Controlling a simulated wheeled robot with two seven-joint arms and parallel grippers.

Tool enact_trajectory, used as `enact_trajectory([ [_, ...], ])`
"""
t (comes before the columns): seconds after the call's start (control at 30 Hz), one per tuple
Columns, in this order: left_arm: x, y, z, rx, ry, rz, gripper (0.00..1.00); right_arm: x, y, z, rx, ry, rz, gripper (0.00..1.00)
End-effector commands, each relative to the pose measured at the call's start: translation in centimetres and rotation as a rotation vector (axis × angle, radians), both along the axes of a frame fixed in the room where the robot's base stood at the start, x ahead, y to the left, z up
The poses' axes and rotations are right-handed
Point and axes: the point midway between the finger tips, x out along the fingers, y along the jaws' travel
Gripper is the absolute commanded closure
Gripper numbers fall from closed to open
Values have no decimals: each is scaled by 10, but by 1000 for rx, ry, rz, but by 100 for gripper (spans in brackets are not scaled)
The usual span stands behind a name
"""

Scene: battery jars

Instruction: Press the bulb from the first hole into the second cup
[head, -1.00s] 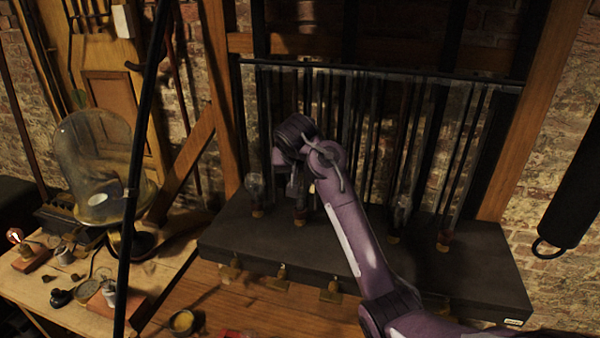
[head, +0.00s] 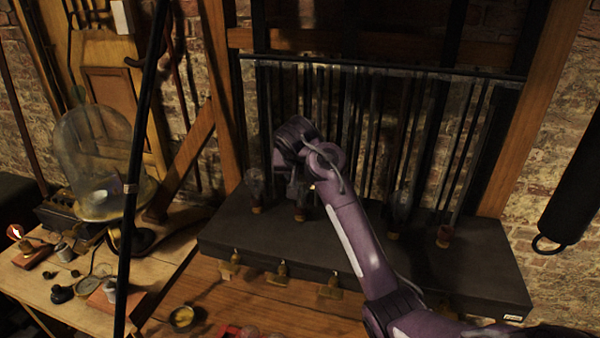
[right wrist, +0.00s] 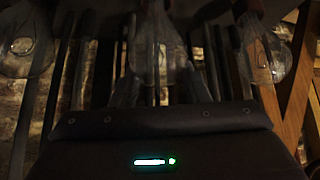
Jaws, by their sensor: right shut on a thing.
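My right gripper (head: 299,192) hangs over the black bench at the second cup (head: 301,214) from the left. It is shut on a clear glass bulb, the middle one in the right wrist view (right wrist: 157,45), with the dark fingers on either side of its glass. The bulb stands over or in the second cup; how deep it sits is hidden. Another glass bulb (head: 254,182) stands at the leftmost cup (head: 256,209). My left gripper is not in view.
More bulbs stand along the bench (head: 480,275), one at the right (head: 402,203), with a dark red cup (head: 443,237) beside it. Dark rods rise behind. Brass fittings (head: 282,270) line the front edge. A glass dome (head: 92,150) stands on the left table.

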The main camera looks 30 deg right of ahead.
Motion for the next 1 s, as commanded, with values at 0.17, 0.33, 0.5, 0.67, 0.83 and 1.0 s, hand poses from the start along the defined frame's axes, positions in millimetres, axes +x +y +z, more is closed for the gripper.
enact_trajectory([
  [0.17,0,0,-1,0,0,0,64,0,0,-4,-1,0,-1,86],
  [0.33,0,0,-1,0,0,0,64,0,0,-5,-1,0,-1,86],
  [0.5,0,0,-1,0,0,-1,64,0,0,-5,0,0,0,53],
  [0.67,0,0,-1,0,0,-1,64,0,0,-5,0,0,0,33],
  [0.83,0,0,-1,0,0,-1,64,0,0,-5,0,0,0,33],
  [1.0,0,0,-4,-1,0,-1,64,-2,2,-2,0,-4,0,33],
])
